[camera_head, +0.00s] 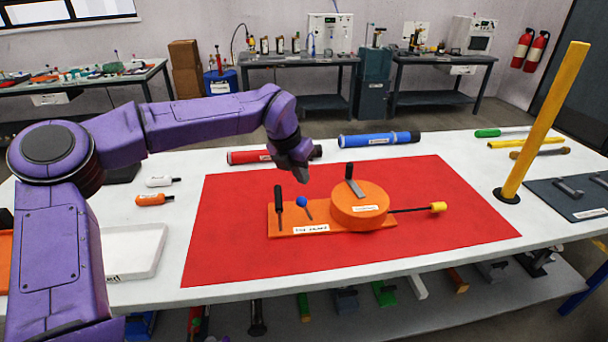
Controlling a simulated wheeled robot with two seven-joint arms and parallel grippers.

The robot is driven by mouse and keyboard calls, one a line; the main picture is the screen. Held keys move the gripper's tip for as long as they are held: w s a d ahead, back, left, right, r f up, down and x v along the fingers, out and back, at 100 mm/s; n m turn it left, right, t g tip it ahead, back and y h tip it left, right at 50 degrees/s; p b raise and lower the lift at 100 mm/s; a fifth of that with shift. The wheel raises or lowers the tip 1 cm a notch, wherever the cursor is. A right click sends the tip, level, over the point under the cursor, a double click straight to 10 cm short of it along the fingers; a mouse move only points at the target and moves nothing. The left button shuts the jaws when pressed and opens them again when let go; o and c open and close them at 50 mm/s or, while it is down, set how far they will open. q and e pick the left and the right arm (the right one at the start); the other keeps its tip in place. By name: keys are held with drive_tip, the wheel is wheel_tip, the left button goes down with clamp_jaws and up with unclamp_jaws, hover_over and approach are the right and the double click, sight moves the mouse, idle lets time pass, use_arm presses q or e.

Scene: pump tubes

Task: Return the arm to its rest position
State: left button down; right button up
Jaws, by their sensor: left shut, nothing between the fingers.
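My left arm, purple, comes in from the left and bends over the table's left side. My left gripper (299,170) hangs above the red mat (240,245), pointing down. It is shut and empty, behind and above the orange fixture in this view. The orange fixture has a flat base (310,228) and a round orange drum (359,204). A dark upright pin and a blue ball-topped pin stand on the base. A dark rod with a yellow knob (438,207) sticks out to the right. My right gripper is not in view.
A red tube (250,157) and a blue tube (378,139) lie behind the mat. A tall yellow post (545,120) stands at right near a dark tray (570,213). A white tray (133,250) and two small bottles lie at left. The mat's front is clear.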

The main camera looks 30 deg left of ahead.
use_arm(q)
drive_tip(key=p+v, duration=0.1)
drive_tip(key=v, duration=0.2)
drive_tip(key=shift+s+a+r, duration=0.15)
drive_tip(key=shift+s+r, duration=0.1)
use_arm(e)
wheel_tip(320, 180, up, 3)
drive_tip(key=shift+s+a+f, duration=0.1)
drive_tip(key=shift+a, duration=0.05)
